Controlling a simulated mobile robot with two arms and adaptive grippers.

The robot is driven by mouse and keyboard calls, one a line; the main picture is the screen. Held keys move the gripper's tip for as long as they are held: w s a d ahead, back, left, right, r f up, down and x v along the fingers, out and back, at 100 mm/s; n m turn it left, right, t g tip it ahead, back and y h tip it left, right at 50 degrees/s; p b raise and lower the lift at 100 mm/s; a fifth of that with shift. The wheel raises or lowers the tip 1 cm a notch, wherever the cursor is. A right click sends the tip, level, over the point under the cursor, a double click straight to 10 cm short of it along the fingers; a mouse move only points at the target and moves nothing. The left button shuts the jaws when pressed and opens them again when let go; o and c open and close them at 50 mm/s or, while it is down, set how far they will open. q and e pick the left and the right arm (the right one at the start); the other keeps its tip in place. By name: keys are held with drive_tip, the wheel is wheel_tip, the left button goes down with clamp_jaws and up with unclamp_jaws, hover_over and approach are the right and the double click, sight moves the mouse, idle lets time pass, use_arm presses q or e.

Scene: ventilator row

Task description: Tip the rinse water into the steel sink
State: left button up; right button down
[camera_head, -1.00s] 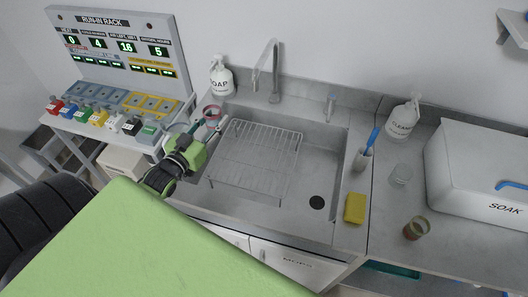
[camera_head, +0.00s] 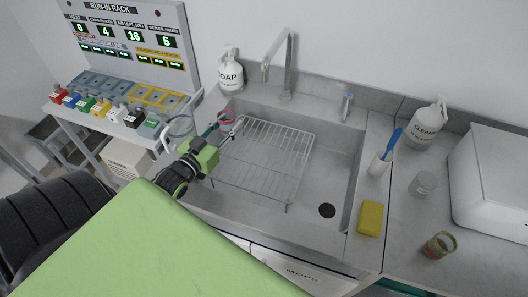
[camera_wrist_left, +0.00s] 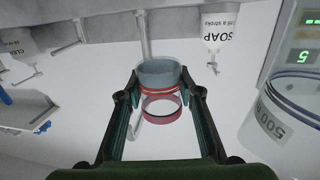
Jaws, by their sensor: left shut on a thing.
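The grey steel sink (camera_head: 340,165) fills the middle of the head view, with a round dark drain (camera_head: 327,210) at its front right. My left gripper (camera_head: 218,132) is over the sink's left end. It is shut on a small clear cup with red bands (camera_head: 226,117). In the left wrist view the cup (camera_wrist_left: 160,76) sits between both fingers (camera_wrist_left: 160,98), with grey-blue content or wall and a red ring below. That view is turned over, and I cannot tell how far the cup tilts. My right gripper is not in view.
A wire rack (camera_head: 265,155) stands in the sink. A tap (camera_head: 288,65) and soap bottle (camera_head: 231,75) stand behind. A clear jug (camera_head: 180,126) is left of the gripper. A yellow sponge (camera_head: 371,218), brush holder (camera_head: 380,164) and small jars line the right counter.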

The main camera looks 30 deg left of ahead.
use_arm(q)
drive_tip(key=shift+d+r, duration=0.1)
drive_tip(key=shift+w+d+r+m, duration=0.1)
drive_tip(key=shift+d+m, duration=0.1)
drive_tip(key=shift+m, duration=0.3)
drive_tip(key=shift+d+r+m, duration=0.1)
drive_tip(key=shift+d+m, duration=0.2)
drive_tip(key=shift+m, duration=0.1)
drive_tip(key=shift+w+d+f+m+g+b, duration=0.25)
drive_tip(key=shift+d+f+m+b, duration=0.45)
drive_tip(key=shift+m, duration=0.4)
drive_tip(key=d+m+b, duration=0.1)
drive_tip(key=d+f+m+y+b, duration=0.1)
drive_tip(key=m+b, duration=0.1)
drive_tip(key=shift+w+d+f+g, duration=0.1)
drive_tip(key=shift+w+f+g, duration=0.05)
drive_tip(key=shift+f+g, duration=0.1)
drive_tip(key=shift+f+m+b, duration=0.25)
drive_tip(key=shift+m+b, duration=0.25)
drive_tip(key=shift+f+m+b, duration=0.3)
drive_tip(key=shift+m+b, duration=0.4)
drive_tip(key=shift+f+m+y+b, duration=0.45)
drive_tip(key=shift+m+b, duration=0.55)
drive_tip(key=shift+b, duration=0.25)
